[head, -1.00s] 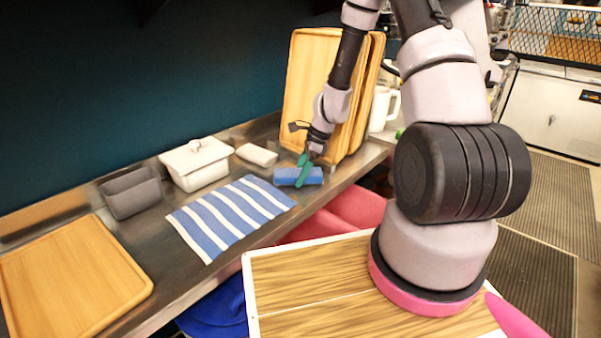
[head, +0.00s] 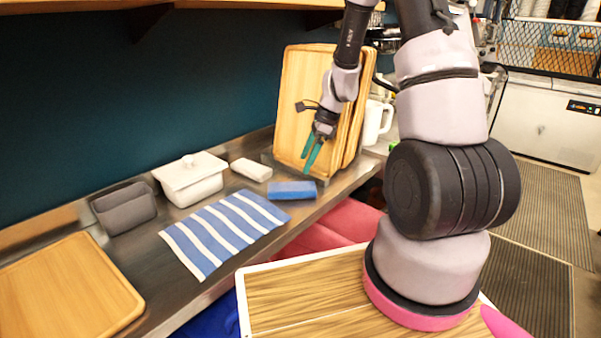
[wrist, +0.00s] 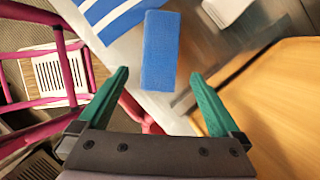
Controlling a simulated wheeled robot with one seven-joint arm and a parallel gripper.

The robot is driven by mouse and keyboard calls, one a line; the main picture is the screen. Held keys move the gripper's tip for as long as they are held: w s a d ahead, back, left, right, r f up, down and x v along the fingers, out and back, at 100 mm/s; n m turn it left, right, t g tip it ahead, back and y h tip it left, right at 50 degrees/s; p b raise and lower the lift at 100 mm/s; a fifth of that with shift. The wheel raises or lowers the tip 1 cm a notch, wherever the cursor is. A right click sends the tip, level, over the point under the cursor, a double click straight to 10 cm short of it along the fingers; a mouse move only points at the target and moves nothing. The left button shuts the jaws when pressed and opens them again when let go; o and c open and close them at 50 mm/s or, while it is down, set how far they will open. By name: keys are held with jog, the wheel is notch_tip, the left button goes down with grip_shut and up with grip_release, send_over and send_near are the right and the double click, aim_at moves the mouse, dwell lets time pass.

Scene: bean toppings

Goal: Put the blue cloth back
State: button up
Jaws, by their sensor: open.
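The blue cloth (head: 292,190), a small flat rectangular block in shape, lies on the metal counter at the right end of the blue-and-white striped towel (head: 225,228). In the wrist view the blue cloth (wrist: 160,48) lies beyond the fingertips, between their lines. My gripper (head: 311,168) has green fingers and is open and empty. It hangs above and slightly right of the blue cloth, apart from it.
Wooden trays (head: 305,100) lean upright on the wall just behind my gripper. A white block (head: 251,170), a lidded white dish (head: 190,180) and a grey container (head: 125,208) line the back. A wooden board (head: 65,290) lies at left. A white jug (head: 375,122) stands right of the trays.

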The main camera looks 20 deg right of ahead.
jog(key=s+r+n+t, duration=0.1)
jog(key=s+r+n, duration=0.25)
jog(key=r, duration=0.55)
jog(key=s+r+n+t, duration=0.1)
jog(key=s+r+n, duration=0.25)
jog(key=r, duration=0.65)
jog(key=s+d+r+n+t+h, duration=0.1)
jog(key=s+r+n+t, duration=0.3)
jog(key=s+r+n, duration=0.5)
jog(key=shift+s+r+h, duration=0.7)
jog(key=shift+s+r, duration=0.9)
jog(key=shift+s, duration=1.05)
jog(key=shift+d, duration=0.1)
